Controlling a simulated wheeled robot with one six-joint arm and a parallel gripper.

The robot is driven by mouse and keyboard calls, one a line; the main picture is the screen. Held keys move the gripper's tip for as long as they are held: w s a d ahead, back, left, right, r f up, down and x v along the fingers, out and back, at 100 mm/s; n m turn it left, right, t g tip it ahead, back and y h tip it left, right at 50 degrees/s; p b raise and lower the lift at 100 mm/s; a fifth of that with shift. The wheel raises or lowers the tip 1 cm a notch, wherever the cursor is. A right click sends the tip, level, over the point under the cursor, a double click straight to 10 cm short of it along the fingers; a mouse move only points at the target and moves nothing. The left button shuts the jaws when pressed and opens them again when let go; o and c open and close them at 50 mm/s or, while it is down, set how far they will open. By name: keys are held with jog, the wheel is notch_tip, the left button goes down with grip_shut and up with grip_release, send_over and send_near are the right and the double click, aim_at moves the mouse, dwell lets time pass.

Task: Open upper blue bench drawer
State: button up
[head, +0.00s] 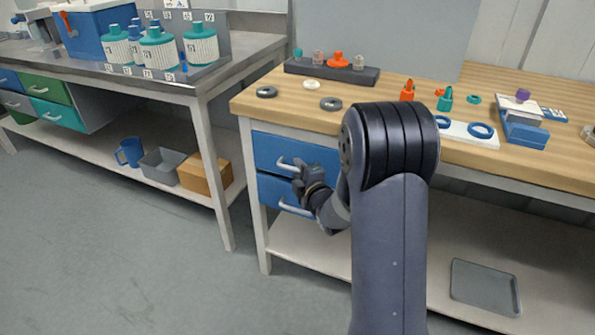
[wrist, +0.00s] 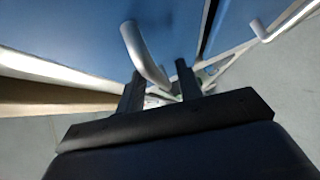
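The upper blue bench drawer (head: 320,153) is in the bench under the wooden top and looks flush with its front. Its pale bar handle (head: 284,163) is on the left part of the front. My gripper (head: 299,176) is at this handle, partly covering it. In the wrist view the upper drawer front (wrist: 85,28) fills the left, and its handle (wrist: 143,52) reaches down between my two fingers (wrist: 160,78). The fingers stand apart, with gaps beside the bar; I see no clear grip. My arm hides the right of the drawer.
The lower blue drawer (head: 270,188) is just below, with its own handle (head: 296,209), also in the wrist view (wrist: 284,20). A grey tray (head: 485,287) lies on the bottom shelf. The floor (head: 150,260) in front is clear. Another bench (head: 185,85) stands left.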

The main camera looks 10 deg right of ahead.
jog(key=shift+w, duration=0.35)
grip_shut()
dwell(0.5)
